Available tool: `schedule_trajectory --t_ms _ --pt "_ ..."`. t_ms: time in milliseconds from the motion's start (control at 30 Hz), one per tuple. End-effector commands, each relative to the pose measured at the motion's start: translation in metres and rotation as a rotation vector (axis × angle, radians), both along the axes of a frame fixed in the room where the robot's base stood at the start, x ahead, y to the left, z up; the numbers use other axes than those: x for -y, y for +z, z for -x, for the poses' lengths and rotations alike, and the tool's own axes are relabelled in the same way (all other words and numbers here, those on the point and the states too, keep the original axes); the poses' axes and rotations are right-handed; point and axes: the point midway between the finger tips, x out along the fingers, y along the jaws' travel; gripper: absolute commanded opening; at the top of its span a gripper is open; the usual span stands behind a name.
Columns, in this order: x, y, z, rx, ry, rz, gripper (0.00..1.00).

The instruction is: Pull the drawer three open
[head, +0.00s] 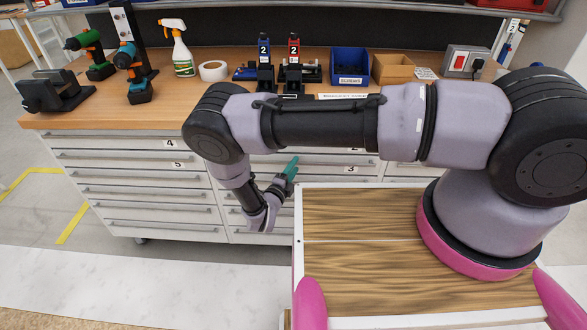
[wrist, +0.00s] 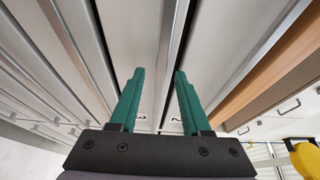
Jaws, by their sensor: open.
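Drawer three (head: 333,169) is a light grey drawer front marked 3 in the middle column of the cabinet under the workbench. It looks shut, flush with its neighbours. Part of it is hidden behind my arm. In the wrist view, its label 3 (wrist: 141,118) shows near the left finger, and label 2 shows near the right finger. My gripper (head: 292,167), with green fingers, is in front of this column. The fingers are open and empty in the wrist view (wrist: 159,72). A rail with a dark edge runs between them in that picture; I cannot tell whether they touch it.
The wooden worktop (head: 165,105) above holds drills, a spray bottle (head: 178,50), a blue bin (head: 350,66) and other items. The left drawer column (head: 145,190) looks shut. My own base top lies to the right; floor is clear at the left.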

Motion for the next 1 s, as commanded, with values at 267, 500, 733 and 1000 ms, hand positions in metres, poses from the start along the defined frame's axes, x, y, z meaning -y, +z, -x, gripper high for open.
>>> schedule_trajectory --t_ms 267,500,733,1000 --pt "0.0 0.0 0.0 0.0 0.0 0.0 0.21" --pt "-0.0001 -0.0001 0.0002 0.0 0.0 0.0 0.0" --pt "-0.0001 -0.0002 0.0004 0.0 0.0 0.0 0.0" --pt "-0.0001 -0.0003 0.0005 -0.001 0.0 0.0 0.0"
